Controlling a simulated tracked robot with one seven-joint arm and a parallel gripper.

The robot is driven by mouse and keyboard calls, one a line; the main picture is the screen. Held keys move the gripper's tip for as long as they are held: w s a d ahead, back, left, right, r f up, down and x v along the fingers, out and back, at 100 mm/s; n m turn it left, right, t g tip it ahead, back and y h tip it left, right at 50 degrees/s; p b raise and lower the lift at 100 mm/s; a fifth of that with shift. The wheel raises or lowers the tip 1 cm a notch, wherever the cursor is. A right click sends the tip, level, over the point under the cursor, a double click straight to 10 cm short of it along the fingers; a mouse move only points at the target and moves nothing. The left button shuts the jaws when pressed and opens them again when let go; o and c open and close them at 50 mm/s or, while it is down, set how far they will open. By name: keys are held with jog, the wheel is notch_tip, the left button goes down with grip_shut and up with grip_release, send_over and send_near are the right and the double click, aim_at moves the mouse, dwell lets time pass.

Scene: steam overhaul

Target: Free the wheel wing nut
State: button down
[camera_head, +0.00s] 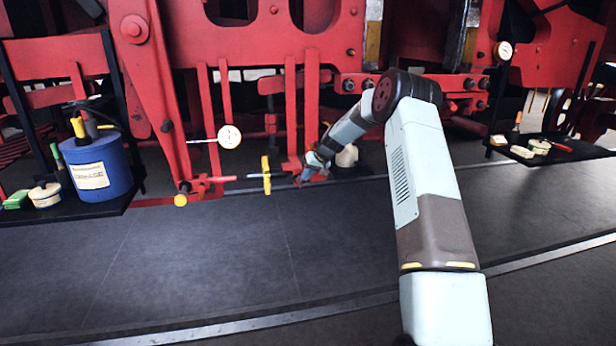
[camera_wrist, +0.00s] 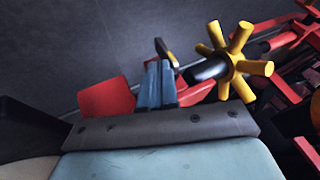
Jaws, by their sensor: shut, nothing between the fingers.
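The wheel wing nut is a yellow star-shaped handwheel with several spokes on a dark shaft. It shows edge-on left of centre in the head view (camera_head: 266,175) and face-on at upper right in the wrist view (camera_wrist: 238,62). My gripper (camera_head: 301,179) is just right of the wheel in the head view, with a gap between them. In the wrist view its blue fingers (camera_wrist: 156,84) are together and empty, left of and below the wheel. The spokes are clear of the fingers. The shaft behind the hub is partly hidden.
Red locomotive framework (camera_head: 310,110) stands close behind my gripper. A dial gauge (camera_head: 229,137) and a yellow knob (camera_head: 180,200) are to the left. A blue canister (camera_head: 97,168) stands on the left shelf; small items lie on the right shelf (camera_head: 566,154). The grey floor is clear.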

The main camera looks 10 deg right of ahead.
aim_at(299, 178)
jog(key=shift+a+r+n+h, duration=0.15)
jog(key=shift+a+h, duration=0.15)
jog(key=shift+h, duration=0.3)
jog(key=shift+a+r+n+h, duration=0.15)
jog(key=shift+a+h, duration=0.1)
jog(key=shift+h, duration=0.35)
jog(key=shift+a+h, duration=0.4)
jog(key=shift+h, duration=0.3)
dwell(1.1)
jog(key=a+h, duration=0.1)
jog(key=h, duration=0.1)
jog(key=a+n+h, duration=0.1)
jog(key=h, duration=0.1)
jog(key=shift+h, duration=0.3)
jog(key=h, duration=0.1)
jog(key=a+h, duration=0.1)
jog(key=h, duration=0.1)
jog(key=n+h, duration=0.1)
jog(key=shift+a+f, duration=0.3)
jog(key=shift+a, duration=0.1)
jog(key=h, duration=0.3)
jog(key=shift+a+f+n+t, duration=0.3)
jog(key=shift+a+f+n, duration=0.05)
jog(key=shift+n, duration=0.05)
jog(key=shift+f, duration=0.1)
jog(key=shift+a+f, duration=0.15)
